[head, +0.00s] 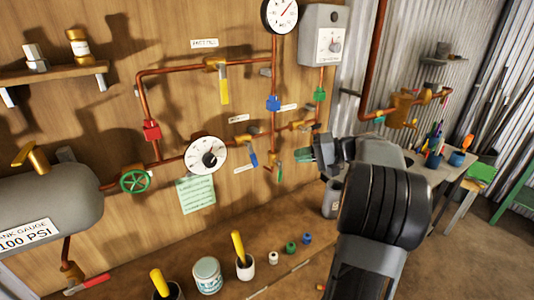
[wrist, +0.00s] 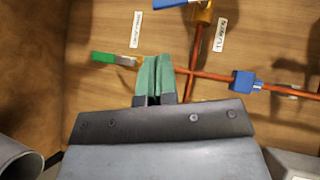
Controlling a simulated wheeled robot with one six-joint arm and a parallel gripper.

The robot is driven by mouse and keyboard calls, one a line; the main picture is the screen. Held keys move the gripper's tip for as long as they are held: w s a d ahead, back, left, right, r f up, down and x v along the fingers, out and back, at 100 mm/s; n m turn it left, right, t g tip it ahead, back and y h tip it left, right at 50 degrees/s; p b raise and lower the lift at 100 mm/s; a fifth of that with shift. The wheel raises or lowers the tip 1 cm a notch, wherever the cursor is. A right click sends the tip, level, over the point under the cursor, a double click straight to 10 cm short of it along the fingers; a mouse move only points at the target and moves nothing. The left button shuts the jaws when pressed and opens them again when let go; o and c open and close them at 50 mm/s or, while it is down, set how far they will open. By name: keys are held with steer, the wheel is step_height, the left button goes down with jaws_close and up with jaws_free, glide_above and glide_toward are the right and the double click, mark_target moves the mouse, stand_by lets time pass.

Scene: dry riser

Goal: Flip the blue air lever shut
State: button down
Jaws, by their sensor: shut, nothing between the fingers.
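The blue air lever (head: 253,158) hangs down from a small brass valve on the lower copper pipe, at an angle to that pipe. In the wrist view only part of the blue lever (wrist: 172,3) shows at the top edge, by its brass valve. My gripper (head: 314,150) is right of the lever in the head view, apart from it. In the wrist view my gripper (wrist: 164,58) has its green fingertips together and empty, in front of the pipes. The gap from fingertips to pipe is hard to judge.
A green-handled lever (wrist: 104,57) is left of my fingertips in the wrist view. A blue fitting (wrist: 243,82) sits on the pipe to their right. A yellow lever (head: 224,88) hangs above the blue one. A white dial gauge (head: 206,154) is to its left. Several pots stand on the bench (head: 300,215).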

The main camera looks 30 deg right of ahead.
steer(key=d, duration=0.2)
steer(key=t+p, duration=0.1)
steer(key=p, duration=0.3)
glide_toward(251, 155)
steer(key=w+a+f, duration=0.3)
steer(key=w, duration=0.2)
steer(key=shift+w+f, duration=0.25)
steer(key=shift+f, duration=0.1)
